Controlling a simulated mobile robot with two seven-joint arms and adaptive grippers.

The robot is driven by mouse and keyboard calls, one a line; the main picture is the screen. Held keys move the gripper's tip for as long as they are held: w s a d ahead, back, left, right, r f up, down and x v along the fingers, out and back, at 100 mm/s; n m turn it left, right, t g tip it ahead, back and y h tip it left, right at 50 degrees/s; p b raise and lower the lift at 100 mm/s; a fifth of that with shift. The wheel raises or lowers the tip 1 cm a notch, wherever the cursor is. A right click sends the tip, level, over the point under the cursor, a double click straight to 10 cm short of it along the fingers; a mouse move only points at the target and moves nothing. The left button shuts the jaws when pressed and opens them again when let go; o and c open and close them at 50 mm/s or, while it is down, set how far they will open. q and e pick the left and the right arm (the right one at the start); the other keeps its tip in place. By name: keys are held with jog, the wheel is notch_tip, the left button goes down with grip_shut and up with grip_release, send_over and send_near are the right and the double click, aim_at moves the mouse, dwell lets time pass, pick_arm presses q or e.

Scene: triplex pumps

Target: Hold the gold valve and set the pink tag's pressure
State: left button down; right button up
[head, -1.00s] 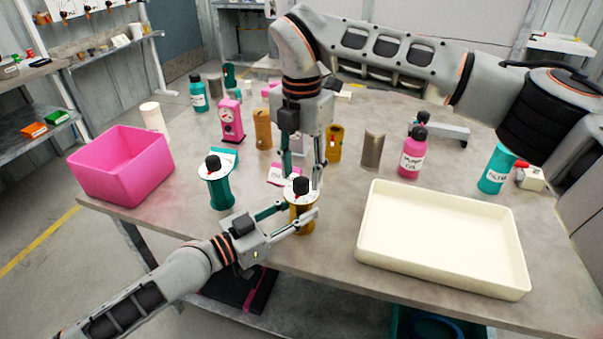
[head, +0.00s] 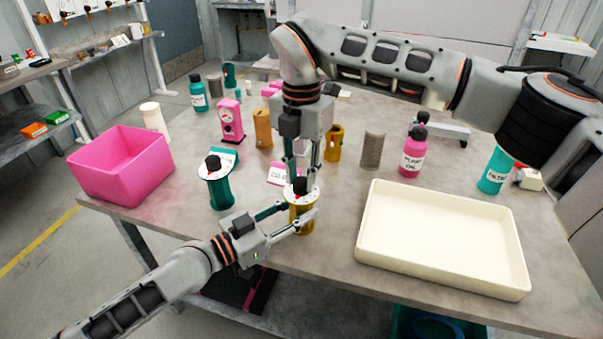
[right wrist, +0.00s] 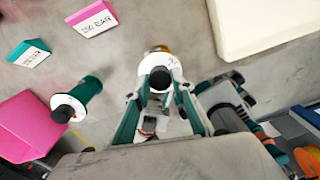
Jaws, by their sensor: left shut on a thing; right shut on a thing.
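The gold valve (head: 301,226) stands upright near the table's front edge, with a white dial and a black knob (head: 299,184) on top. My left gripper (head: 303,219) is shut on its body from the left. My right gripper (head: 302,188) comes from above and is shut on the black knob, which also shows between its fingers in the right wrist view (right wrist: 160,77). The fingers hide part of the dial, and its setting is too small to read. The pink tag (head: 280,175) lies behind the valve; its "BAR" lettering shows in the right wrist view (right wrist: 92,18).
A teal valve (head: 220,192) stands to the left, with a teal tag (right wrist: 28,53) near it. A pink bin (head: 122,187) is at the left edge. A cream tray (head: 440,285) fills the front right. Bottles and cylinders stand behind.

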jog(key=n, duration=1.1)
jog(key=shift+a+n, duration=0.1)
jog(key=shift+n, duration=0.2)
jog(key=n, duration=1.1)
jog(key=shift+n, duration=0.4)
jog(key=o, duration=1.1)
